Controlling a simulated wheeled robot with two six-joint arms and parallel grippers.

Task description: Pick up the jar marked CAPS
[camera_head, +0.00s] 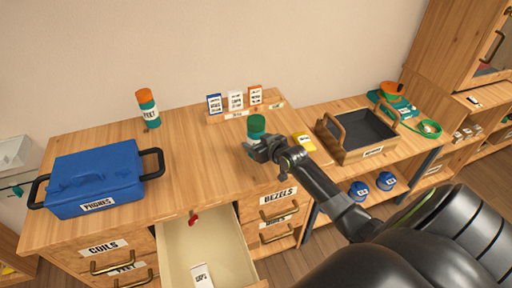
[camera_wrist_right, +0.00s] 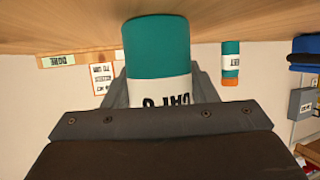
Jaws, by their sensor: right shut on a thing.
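A jar with a green top (camera_head: 256,124) is at the right part of the wooden desk. My right gripper (camera_head: 263,146) is shut around it. In the right wrist view, which is upside down, the jar (camera_wrist_right: 157,52) has a teal body and a white label with dark letters. The label is partly hidden by the gripper and looks like CAPS. The jar is close to the desk top; I cannot tell whether it touches. My left gripper is not in view.
Another jar with an orange lid (camera_head: 145,95) stands at the back. A blue PHONES case (camera_head: 95,180) is at the left. Small cards (camera_head: 236,99) stand on a strip behind my gripper. A drawer (camera_head: 190,245) is open in front. A wooden tray (camera_head: 358,150) is at the right.

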